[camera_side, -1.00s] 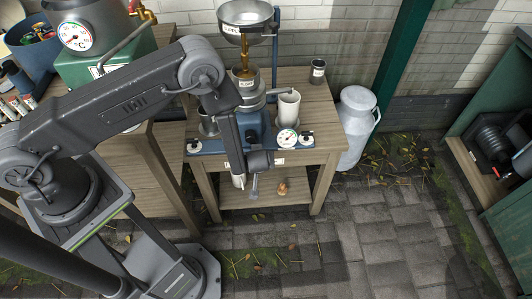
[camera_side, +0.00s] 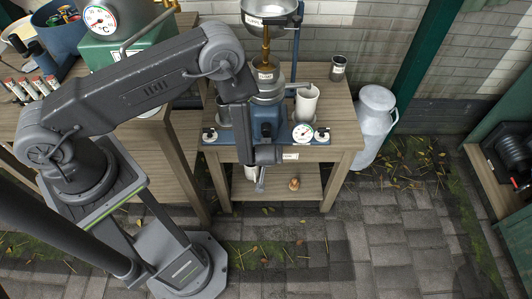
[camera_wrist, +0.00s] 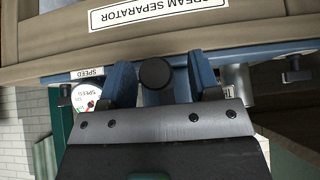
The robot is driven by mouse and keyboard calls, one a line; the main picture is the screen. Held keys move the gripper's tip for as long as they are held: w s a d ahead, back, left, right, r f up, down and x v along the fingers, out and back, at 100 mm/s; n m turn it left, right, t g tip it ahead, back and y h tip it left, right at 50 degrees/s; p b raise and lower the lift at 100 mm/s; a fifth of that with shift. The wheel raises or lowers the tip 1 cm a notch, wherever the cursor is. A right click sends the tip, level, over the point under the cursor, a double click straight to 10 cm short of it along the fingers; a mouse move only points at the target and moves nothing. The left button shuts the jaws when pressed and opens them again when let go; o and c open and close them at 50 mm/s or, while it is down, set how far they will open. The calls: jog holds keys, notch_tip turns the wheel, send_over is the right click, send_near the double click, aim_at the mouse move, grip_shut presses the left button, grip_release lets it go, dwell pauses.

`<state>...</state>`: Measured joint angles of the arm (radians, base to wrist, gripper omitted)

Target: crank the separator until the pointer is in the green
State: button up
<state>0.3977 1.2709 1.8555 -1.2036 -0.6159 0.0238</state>
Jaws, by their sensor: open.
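The cream separator (camera_side: 267,113) is a blue-based machine with a steel bowl on top, on a wooden bench in the side view. Its white speed dial (camera_side: 303,133) is on the blue front strip and also shows in the wrist view (camera_wrist: 87,96). The pointer is too small to read. My gripper (camera_side: 262,177) is open, low in front of the separator by the bench's front edge. In the wrist view a round black knob (camera_wrist: 156,74) lies just beyond my gripper's dark front plate, between blue parts. I cannot tell whether it is the crank's grip or whether my gripper touches it.
A white cup (camera_side: 307,104) stands on the bench right of the separator, with a dark tin (camera_side: 338,69) behind. A milk can (camera_side: 374,124) stands on the floor to the right. The lower shelf (camera_side: 312,187) holds a small brown item. Paving at front right is clear.

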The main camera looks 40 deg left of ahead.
jog(key=shift+d+r, duration=0.1)
jog(key=v, duration=0.7)
jog(key=shift+s+d+r, duration=0.15)
jog(key=shift+s+r, duration=0.1)
jog(key=shift+r, duration=0.05)
dwell(0.5)
jog(key=w+d+r+m+t+h, duration=0.15)
jog(key=r+h, duration=0.25)
jog(key=r, duration=0.9)
jog(key=w+d+r+m+h, duration=0.1)
jog(key=d+r+m+h, duration=0.15)
jog(key=r, duration=1.15)
jog(key=s+a+r+m, duration=0.1)
jog(key=s+a+r, duration=0.3)
jog(key=s, duration=0.3)
jog(key=s+a+r+m+y, duration=0.1)
jog(key=s+a+r+m, duration=0.1)
jog(key=s+a+r, duration=0.2)
jog(key=s+a+r+m, duration=0.2)
jog(key=s+a+r, duration=0.2)
jog(key=s, duration=0.6)
jog(key=shift+s+r+g, duration=0.2)
jog(key=shift+r+g, duration=0.2)
jog(key=shift+g, duration=0.05)
